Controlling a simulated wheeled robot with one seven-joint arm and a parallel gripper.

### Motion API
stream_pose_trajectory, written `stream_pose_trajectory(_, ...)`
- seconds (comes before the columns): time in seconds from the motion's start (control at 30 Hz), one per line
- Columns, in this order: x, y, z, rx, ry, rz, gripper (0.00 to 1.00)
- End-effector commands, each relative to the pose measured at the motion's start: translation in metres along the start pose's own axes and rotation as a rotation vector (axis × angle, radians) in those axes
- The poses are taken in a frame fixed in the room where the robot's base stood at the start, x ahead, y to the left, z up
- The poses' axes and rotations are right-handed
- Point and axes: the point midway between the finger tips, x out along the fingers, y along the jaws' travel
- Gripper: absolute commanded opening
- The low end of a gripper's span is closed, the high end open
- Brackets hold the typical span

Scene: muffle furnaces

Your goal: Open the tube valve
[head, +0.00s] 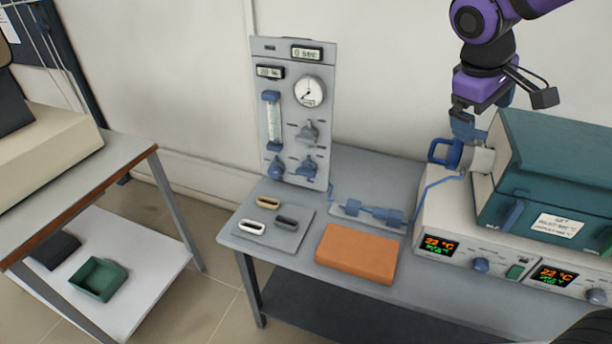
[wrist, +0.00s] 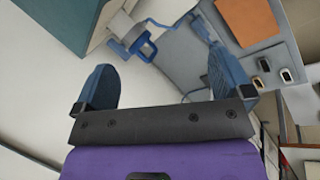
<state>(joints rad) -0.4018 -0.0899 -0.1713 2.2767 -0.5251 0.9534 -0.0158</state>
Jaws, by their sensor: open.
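A pale tube end (head: 482,160) with a blue handle (head: 436,150) sticks out of the left side of the teal furnace (head: 545,160). I take this as the tube valve. The blue handle (wrist: 149,50) and pale tube end (wrist: 121,26) also show in the wrist view, beyond the fingers. My gripper (head: 484,112) is in the air above and behind the handle, close to the furnace's left side. In the wrist view my gripper (wrist: 162,72) is open, its two blue fingers wide apart with nothing between them. It appears apart from the handle.
A grey gas panel (head: 290,115) with a gauge and blue knobs stands at the bench's back left. An inline blue fitting (head: 370,213) with tubing, an orange block (head: 357,253) and a grey mat (head: 290,238) lie on the bench (head: 330,305). The wall is close behind.

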Motion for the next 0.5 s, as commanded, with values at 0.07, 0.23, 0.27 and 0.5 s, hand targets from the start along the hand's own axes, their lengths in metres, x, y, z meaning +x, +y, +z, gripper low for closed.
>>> stream_pose_trajectory(0.07,0.014,-0.004,-0.024,-0.083,-0.042,0.046,0.98)
stream_pose_trajectory(0.23,0.041,-0.014,-0.072,-0.253,-0.116,0.157,0.98)
stream_pose_trajectory(0.27,0.045,-0.016,-0.080,-0.284,-0.128,0.178,0.98)
stream_pose_trajectory(0.5,0.084,-0.045,-0.147,-0.535,-0.220,0.363,0.98)
